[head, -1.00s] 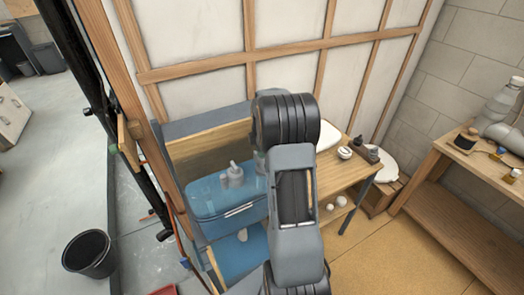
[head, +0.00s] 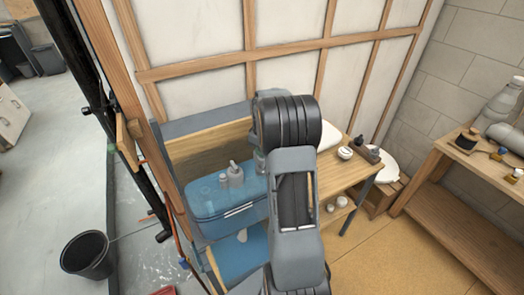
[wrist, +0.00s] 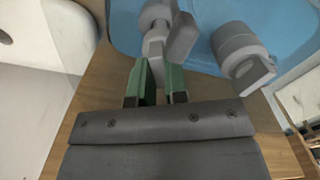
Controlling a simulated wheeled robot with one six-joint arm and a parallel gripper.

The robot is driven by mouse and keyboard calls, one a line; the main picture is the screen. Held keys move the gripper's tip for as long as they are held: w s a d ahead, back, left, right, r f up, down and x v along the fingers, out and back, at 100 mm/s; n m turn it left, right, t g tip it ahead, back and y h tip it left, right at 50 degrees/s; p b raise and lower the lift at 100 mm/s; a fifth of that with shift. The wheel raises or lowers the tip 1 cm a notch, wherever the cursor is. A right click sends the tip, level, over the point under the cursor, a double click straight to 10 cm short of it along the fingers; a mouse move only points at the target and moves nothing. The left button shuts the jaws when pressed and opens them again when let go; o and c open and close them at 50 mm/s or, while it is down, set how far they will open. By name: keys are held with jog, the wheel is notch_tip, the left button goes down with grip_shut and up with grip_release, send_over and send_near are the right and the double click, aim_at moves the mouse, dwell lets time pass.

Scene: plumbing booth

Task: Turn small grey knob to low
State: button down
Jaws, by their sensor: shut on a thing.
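My gripper (wrist: 160,80) shows at the middle of the wrist view, its two green fingers close together. They are shut on a narrow grey piece, which I take to be the small grey knob (wrist: 155,50). It belongs to a grey fitting with a rounded top and a flat paddle beside it. A second, larger grey fitting (wrist: 240,48) stands apart to the right. Which setting the knob is at cannot be read.
The blue box (head: 212,207) stands on a wooden bench (head: 348,176) against the panelled wall. A black bucket (head: 88,255) is on the floor at left; a second wooden bench (head: 455,225) stands at right.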

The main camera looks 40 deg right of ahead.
jog(key=m, duration=1.1)
jog(key=shift+b, duration=0.3)
jog(key=m, duration=1.1)
jog(key=shift+m, duration=0.4)
jog(key=m, duration=0.3)
jog(key=shift+r+m, duration=0.1)
jog(key=shift+m, duration=2)
